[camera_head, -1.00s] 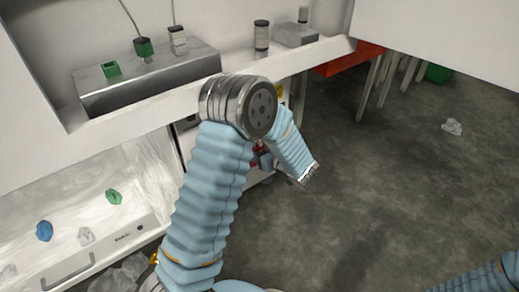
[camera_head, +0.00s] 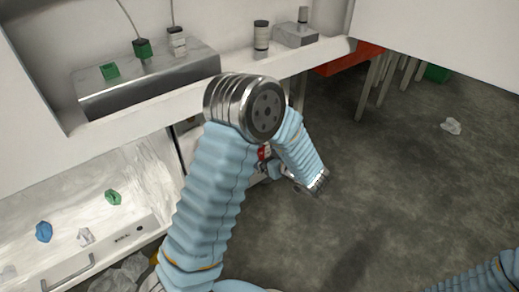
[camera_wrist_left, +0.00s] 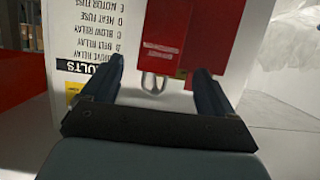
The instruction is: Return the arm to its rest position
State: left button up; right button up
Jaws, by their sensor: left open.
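My left arm reaches up from the bottom of the head view, bends at a metal joint, and comes down to the right. My left gripper (camera_head: 272,169) shows only in part there, behind the arm and near the front of a white cabinet. In the left wrist view its two dark fingers (camera_wrist_left: 160,72) are apart with nothing held between them. Beyond them is a white panel with upside-down print, a red block (camera_wrist_left: 182,42) and a metal loop (camera_wrist_left: 154,82). My right arm shows only as a blue sleeve at the bottom right; its gripper is out of view.
A white shelf (camera_head: 330,48) carries a metal box (camera_head: 150,82), a small green block (camera_head: 110,71) and a dark-banded cylinder (camera_head: 261,36). Blue and green crumpled pieces (camera_head: 113,197) lie in a white bay at left. The grey floor (camera_head: 400,190) at right is mostly clear.

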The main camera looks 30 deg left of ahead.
pick_arm(q)
jog(key=p+v, duration=0.1)
jog(key=v, duration=0.9)
jog(key=shift+w+d, duration=0.25)
notch_tip(320, 180, down, 13)
jog(key=d+m+t+h+p, duration=0.25)
jog(key=m+h+p, duration=0.35)
jog(key=h, duration=0.4)
jog(key=s+d+f+m+g+h, duration=0.2)
jog(key=s+d+m+g+h, duration=0.1)
jog(key=s, duration=0.6)
jog(key=s+d+f+m+g+h+p, duration=0.1)
jog(key=s+d+f+m+g+h, duration=0.1)
jog(key=s, duration=0.6)
jog(key=shift+s+d+f+m+g+h, duration=0.4)
jog(key=shift+d+f+g+h, duration=0.4)
jog(key=shift+d+g+h, duration=0.25)
jog(key=shift+w, duration=0.1)
